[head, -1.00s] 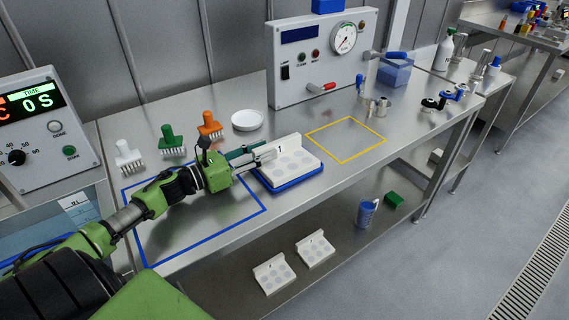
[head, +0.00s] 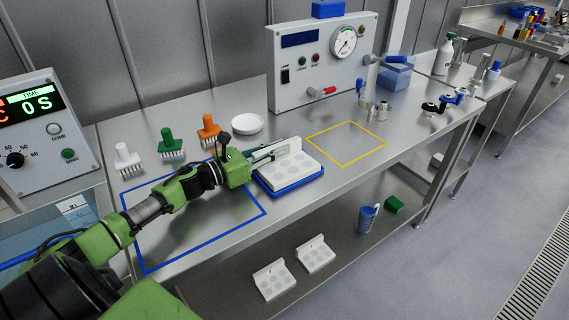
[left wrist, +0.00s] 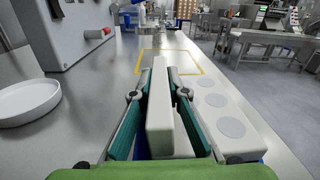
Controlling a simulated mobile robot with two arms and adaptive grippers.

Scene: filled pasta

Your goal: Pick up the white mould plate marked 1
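The white mould plate (head: 293,172) marked 1 sits on a blue base (head: 295,189) at the bench's front edge. It has an upright back wall and round grey recesses, and also shows in the left wrist view (left wrist: 240,140). My left gripper (head: 268,152) is at that wall, with one finger on each side. In the left wrist view my left gripper's (left wrist: 160,75) fingertips close in against the wall. It looks shut on the plate, which still rests level on the base. My right gripper is not in view.
A white dish (head: 248,124) and white, green and orange stamps (head: 209,130) stand behind my left arm. A yellow outlined square (head: 346,143) is free to the right. A machine with a gauge (head: 325,65) stands behind. Two similar white plates (head: 274,280) lie on the lower shelf.

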